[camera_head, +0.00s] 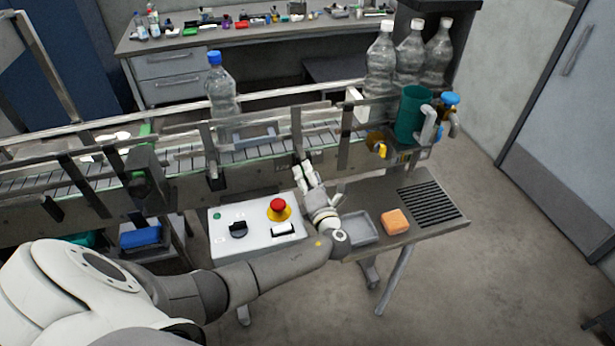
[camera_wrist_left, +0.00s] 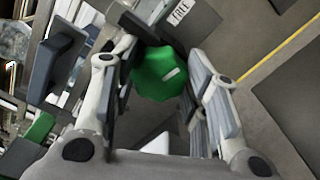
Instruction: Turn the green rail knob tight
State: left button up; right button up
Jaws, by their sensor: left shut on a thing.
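The green rail knob (camera_wrist_left: 158,73) shows in the left wrist view as a rounded green knob with a short white mark on its face. It sits between the two fingers of my left gripper (camera_wrist_left: 160,95), which is shut on it. In the head view my left gripper (camera_head: 305,174) is at the front side of the conveyor (camera_head: 180,160), just above the control box, and largely hides the knob. My right gripper is not in view.
Below the gripper is a control box (camera_head: 226,240) with a red emergency button (camera_head: 278,206) and a black switch (camera_head: 238,229). A grey tray (camera_head: 362,227) and an orange sponge (camera_head: 396,221) lie to the right. A blue-capped bottle (camera_head: 221,90) stands on the conveyor.

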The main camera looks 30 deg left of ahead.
pick_arm(q)
jog(key=m, duration=0.7)
jog(key=shift+m, duration=0.4)
jog(key=shift+f+m, duration=0.1)
jog(key=shift+m, duration=0.3)
dwell(0.3)
jog(key=o, duration=1)
jog(key=shift+d, duration=0.1)
jog(key=v, duration=1.2)
jog(key=shift+s+f, duration=0.1)
